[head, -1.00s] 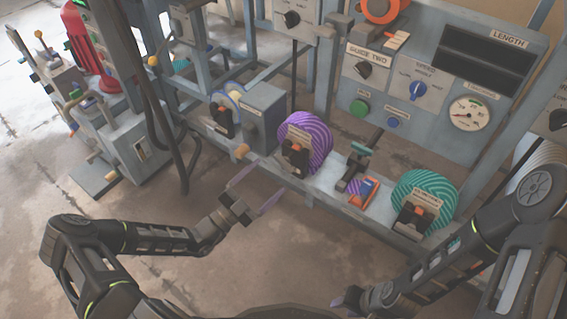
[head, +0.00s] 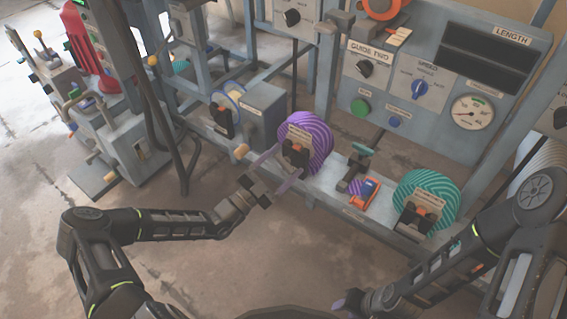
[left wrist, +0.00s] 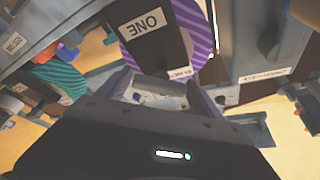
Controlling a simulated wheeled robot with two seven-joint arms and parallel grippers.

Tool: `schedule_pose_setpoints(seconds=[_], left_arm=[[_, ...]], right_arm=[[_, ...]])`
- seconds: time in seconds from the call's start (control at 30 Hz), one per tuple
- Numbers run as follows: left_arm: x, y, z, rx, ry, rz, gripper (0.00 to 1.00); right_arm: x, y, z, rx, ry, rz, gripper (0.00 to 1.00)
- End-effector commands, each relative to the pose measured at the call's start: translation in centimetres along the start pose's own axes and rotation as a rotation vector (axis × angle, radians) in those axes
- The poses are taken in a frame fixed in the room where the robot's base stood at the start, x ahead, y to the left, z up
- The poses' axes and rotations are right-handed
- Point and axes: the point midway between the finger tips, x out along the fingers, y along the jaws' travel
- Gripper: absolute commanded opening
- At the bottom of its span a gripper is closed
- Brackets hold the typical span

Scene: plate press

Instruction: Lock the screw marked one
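In the left wrist view the dark block (left wrist: 158,48) bears a label reading ONE, upside down, with the purple wheel (left wrist: 200,35) behind. I cannot make out a separate screw. My left gripper (head: 288,162) is open, its two fingers apart just in front of the block. My right gripper (head: 350,300) is low at the front, partly hidden.
A teal striped wheel (head: 438,189) with a similar dark block stands at right. A grey box (head: 264,107) is at left. The control panel (head: 455,80) rises behind. The floor in front is clear.

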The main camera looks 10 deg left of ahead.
Motion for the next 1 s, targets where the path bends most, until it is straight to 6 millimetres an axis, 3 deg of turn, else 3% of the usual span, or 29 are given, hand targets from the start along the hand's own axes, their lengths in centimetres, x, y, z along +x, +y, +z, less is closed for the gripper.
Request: schedule_pose_setpoints(seconds=[0.6, 1.0], left_arm=[[-0.02, -0.01, 0.0, 0.001, 0.0, 0.0, 0.25], [0.05, -0.11, -0.14, 0.052, 0.001, 0.022, 0.25]], right_arm=[[0.0, 0.0, 0.01, 0.0, 0.0, 0.0, 0.36], [-0.73, -0.23, 0.07, 0.0, -0.003, 0.0, 0.36]])
